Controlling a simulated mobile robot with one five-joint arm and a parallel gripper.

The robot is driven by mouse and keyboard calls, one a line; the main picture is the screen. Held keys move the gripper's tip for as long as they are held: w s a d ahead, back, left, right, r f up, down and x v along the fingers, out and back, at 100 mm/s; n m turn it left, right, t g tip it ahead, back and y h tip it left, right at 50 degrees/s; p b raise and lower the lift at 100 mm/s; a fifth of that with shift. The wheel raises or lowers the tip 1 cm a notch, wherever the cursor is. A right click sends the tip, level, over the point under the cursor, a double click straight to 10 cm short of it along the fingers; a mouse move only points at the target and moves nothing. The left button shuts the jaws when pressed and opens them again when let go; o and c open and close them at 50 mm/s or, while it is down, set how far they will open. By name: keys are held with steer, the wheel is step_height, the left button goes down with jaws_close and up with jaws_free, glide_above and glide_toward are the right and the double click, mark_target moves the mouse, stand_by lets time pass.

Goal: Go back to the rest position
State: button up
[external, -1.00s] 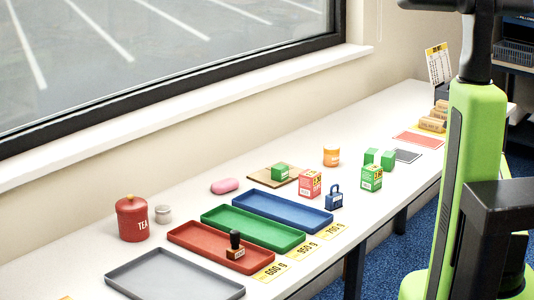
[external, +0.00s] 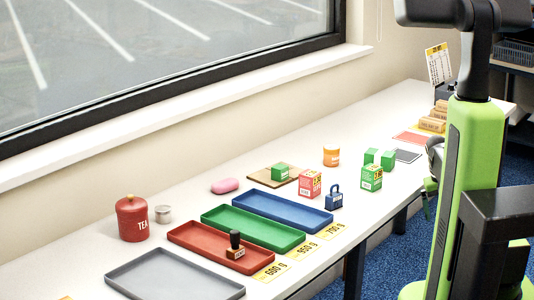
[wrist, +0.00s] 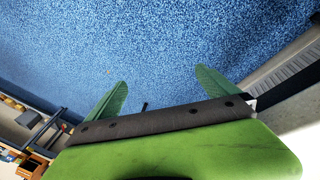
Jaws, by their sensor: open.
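My gripper (external: 428,196) shows in the external view just left of my green column, at the table's front edge, partly hidden and small. In the wrist view my gripper (wrist: 161,78) has its two green fingers spread wide apart. Nothing is between them but blue carpet (wrist: 150,40). It holds nothing and touches no object that I can see.
Carpet in front of the table is clear.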

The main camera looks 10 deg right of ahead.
steer(key=s+a+r+g+y+p, duration=0.2)
steer(key=s+a+y+p, duration=0.15)
steer(key=s+a, duration=1)
step_height(320, 180, up, 24)
steer(key=w+p, duration=0.1)
steer(key=p, duration=2.1)
steer(key=shift+d+f+n, duration=0.15)
steer(key=shift+f+n, duration=0.1)
steer(key=shift+n, duration=0.15)
